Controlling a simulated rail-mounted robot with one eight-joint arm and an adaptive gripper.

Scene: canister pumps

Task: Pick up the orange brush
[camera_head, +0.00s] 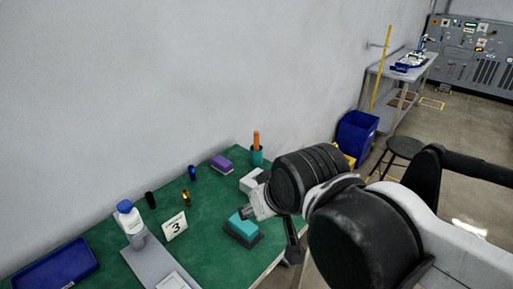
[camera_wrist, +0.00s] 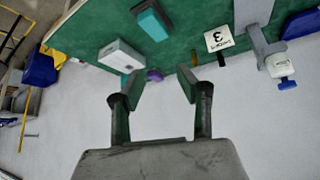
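The orange brush (camera_head: 256,139) stands upright in a small teal cup (camera_head: 256,157) near the back right edge of the green bench in the head view. I cannot make out the orange brush in the wrist view. A bit of teal beside the left finger there may be the cup. My gripper (camera_wrist: 158,80) is open and empty, its two green-and-black fingers well apart. In the head view my arm reaches in from the right, and its end is in front of the brush, nearer the camera and lower in the picture. The fingers are hard to make out there.
A white box (camera_head: 253,182), a teal-and-dark block (camera_head: 243,229) and a purple block (camera_head: 221,163) lie on the green bench (camera_head: 205,235). A number 3 sign (camera_head: 174,226), small cylinders, a white bottle (camera_head: 131,220) and a blue tray (camera_head: 55,268) are farther left. A wall stands behind.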

